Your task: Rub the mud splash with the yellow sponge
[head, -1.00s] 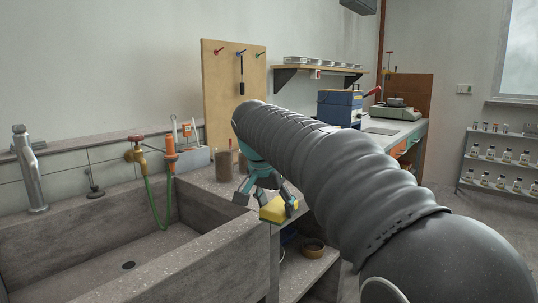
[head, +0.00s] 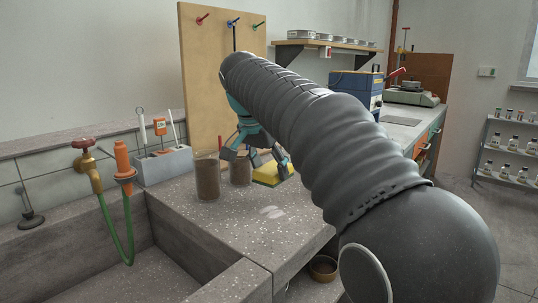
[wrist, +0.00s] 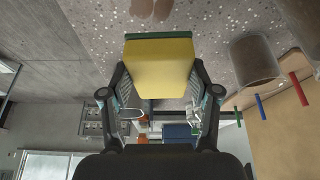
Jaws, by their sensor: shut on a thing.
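The yellow sponge (head: 272,173) has a green face and is held in my gripper (head: 252,157) over the speckled bench top. In the wrist view the sponge (wrist: 160,65) sits between the two fingers of my gripper (wrist: 160,92), which are shut on its sides.
Two brown-filled jars (head: 207,179) stand left of my gripper, close to it. A grey holder with tools (head: 163,166) and a tap with a green hose (head: 114,230) are farther left, by the sink (head: 165,262). A pegboard (head: 205,90) stands behind.

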